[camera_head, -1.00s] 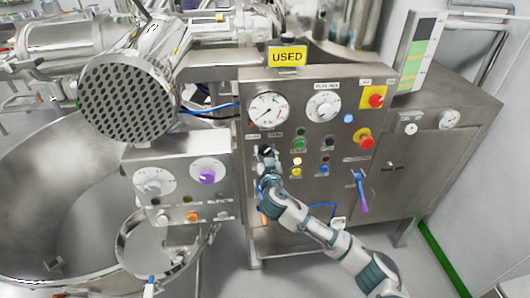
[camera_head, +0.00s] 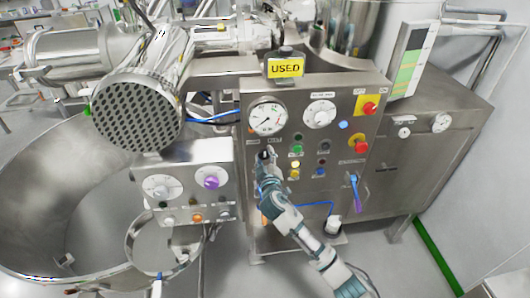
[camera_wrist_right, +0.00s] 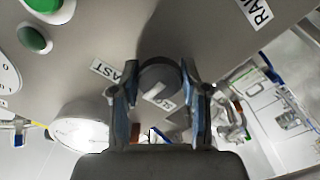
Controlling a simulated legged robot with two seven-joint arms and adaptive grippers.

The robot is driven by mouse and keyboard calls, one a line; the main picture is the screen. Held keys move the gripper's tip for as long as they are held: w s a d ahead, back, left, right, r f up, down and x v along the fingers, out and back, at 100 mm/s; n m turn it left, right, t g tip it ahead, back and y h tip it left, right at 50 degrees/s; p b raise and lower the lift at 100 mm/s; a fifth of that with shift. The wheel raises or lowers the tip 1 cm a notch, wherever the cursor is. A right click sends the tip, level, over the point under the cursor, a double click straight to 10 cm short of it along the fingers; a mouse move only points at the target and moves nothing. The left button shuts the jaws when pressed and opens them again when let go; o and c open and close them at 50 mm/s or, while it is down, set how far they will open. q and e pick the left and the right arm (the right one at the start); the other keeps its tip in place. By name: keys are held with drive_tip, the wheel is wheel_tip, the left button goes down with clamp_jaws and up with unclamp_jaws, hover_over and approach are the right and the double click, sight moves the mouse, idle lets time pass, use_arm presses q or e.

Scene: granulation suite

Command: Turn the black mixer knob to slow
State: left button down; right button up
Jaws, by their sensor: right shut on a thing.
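The black mixer knob (camera_wrist_right: 160,76) sits on the steel control panel (camera_head: 338,90) and shows dark and round in the right wrist view, with a pale mark on it. A label ending in "AST" (camera_wrist_right: 110,70) is beside it. My right gripper (camera_wrist_right: 160,103) has one finger on each side of the knob and is shut on it. In the head view my right gripper (camera_head: 265,162) is at the panel's left side, below the round gauge (camera_head: 267,118), and mostly hides the knob. The slow label cannot be made out.
Green, yellow and blue buttons (camera_head: 320,170) are just right of my gripper. A smaller panel with a purple knob (camera_head: 211,182) and a large steel bowl (camera_head: 30,165) are left.

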drive_tip(key=n+p, duration=0.4)
drive_tip(key=n, duration=0.2)
drive_tip(key=shift+a, duration=0.1)
drive_tip(key=shift+f+n+p, duration=0.1)
drive_tip(key=shift+n+p, duration=1.05)
drive_tip(key=shift+n, duration=0.45)
drive_tip(key=shift+s+f+n, duration=0.1)
drive_tip(key=shift+f+n, duration=0.1)
drive_tip(key=shift+n, duration=0.1)
drive_tip(key=o, duration=1)
drive_tip(key=shift+o, duration=0.7)
drive_tip(key=shift+a+r, duration=0.1)
drive_tip(key=shift+r, duration=0.05)
